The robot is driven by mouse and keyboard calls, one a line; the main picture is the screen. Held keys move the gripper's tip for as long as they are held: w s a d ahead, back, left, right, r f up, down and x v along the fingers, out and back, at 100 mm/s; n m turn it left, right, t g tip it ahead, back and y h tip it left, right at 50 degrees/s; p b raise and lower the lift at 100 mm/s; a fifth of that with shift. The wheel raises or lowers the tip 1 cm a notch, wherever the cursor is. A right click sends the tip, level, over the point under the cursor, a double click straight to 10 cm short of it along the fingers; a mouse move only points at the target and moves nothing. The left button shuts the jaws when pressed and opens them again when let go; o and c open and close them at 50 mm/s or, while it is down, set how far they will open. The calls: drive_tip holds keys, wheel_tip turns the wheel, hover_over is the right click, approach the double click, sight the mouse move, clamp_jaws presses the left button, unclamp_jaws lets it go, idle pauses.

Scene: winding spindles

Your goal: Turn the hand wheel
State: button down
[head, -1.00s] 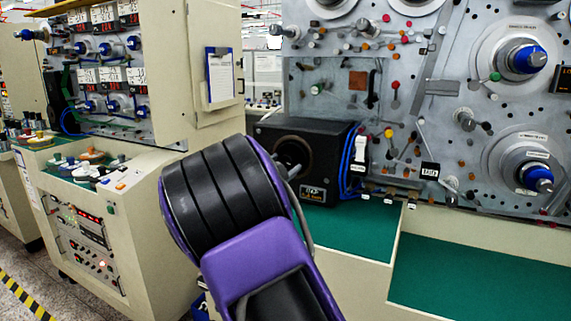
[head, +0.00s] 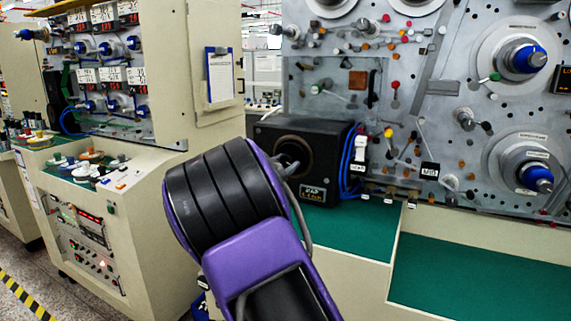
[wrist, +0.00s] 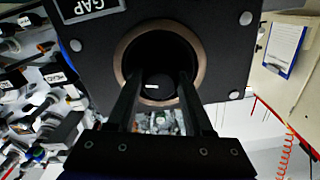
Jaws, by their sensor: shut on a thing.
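The black box (head: 265,140) stands on the green ledge left of the grey spindle panel. In the wrist view, its face (wrist: 95,60) has a round opening with a brown ring (wrist: 200,70). A dark round knob with a white mark (wrist: 158,88) sits inside the ring; it appears to be the hand wheel. My gripper (wrist: 159,78) reaches into the opening with one finger on each side of the knob and is shut on it. In the head view my purple and black arm hides most of the gripper and part of the box's round front.
Blue cables (head: 350,160) run down the box's right side. The grey panel (head: 440,100) carries several spindles and pegs. A cream cabinet with a clipboard (head: 220,76) stands at the left. The green ledge (head: 350,230) in front is clear.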

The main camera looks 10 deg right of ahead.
drive_tip(key=shift+m+b, duration=0.3)
drive_tip(key=m+b, duration=0.3)
drive_tip(key=m, duration=0.1)
drive_tip(key=shift+f+m, duration=0.15)
drive_tip(key=shift+m, duration=0.15)
drive_tip(key=m+b, duration=0.4)
drive_tip(key=m, duration=0.1)
drive_tip(key=shift+b, duration=0.35)
drive_tip(key=m, duration=0.3)
drive_tip(key=m+b, duration=0.1)
drive_tip(key=shift+r+m, duration=0.25)
drive_tip(key=shift+m, duration=0.15)
drive_tip(key=m, duration=0.5)
drive_tip(key=shift+m, duration=0.3)
drive_tip(key=shift+c, duration=1.5)
unclamp_jaws()
